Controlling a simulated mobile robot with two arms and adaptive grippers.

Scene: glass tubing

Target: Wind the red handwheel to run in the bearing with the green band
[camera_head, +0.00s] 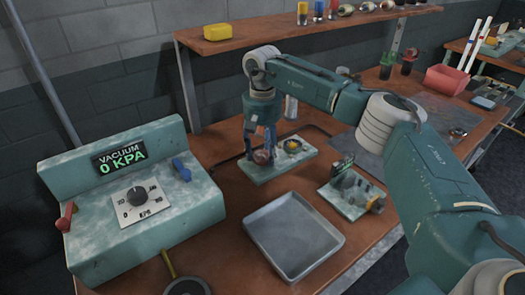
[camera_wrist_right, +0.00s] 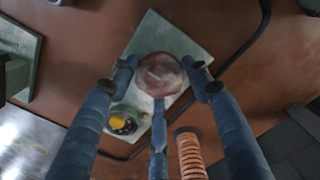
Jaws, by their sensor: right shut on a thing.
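My right gripper (camera_head: 262,150) points down over a pale green base plate (camera_head: 268,170), which also shows in the wrist view (camera_wrist_right: 185,35). Its blue fingers (camera_wrist_right: 160,80) close around a round, dull red handwheel (camera_wrist_right: 160,74). In the head view the handwheel (camera_head: 262,157) shows low between the fingers, partly hidden by them. Beside it on the plate sits a dark round part with a yellow piece (camera_head: 292,146), also in the wrist view (camera_wrist_right: 125,119). My left gripper is not in view.
A grey empty tray (camera_head: 293,235) lies in front of the plate. A second small fixture (camera_head: 352,190) stands to the right. The vacuum console (camera_head: 135,200), reading 0 KPA, stands at left. A raised shelf (camera_head: 270,33) with a yellow block (camera_head: 217,32) runs behind.

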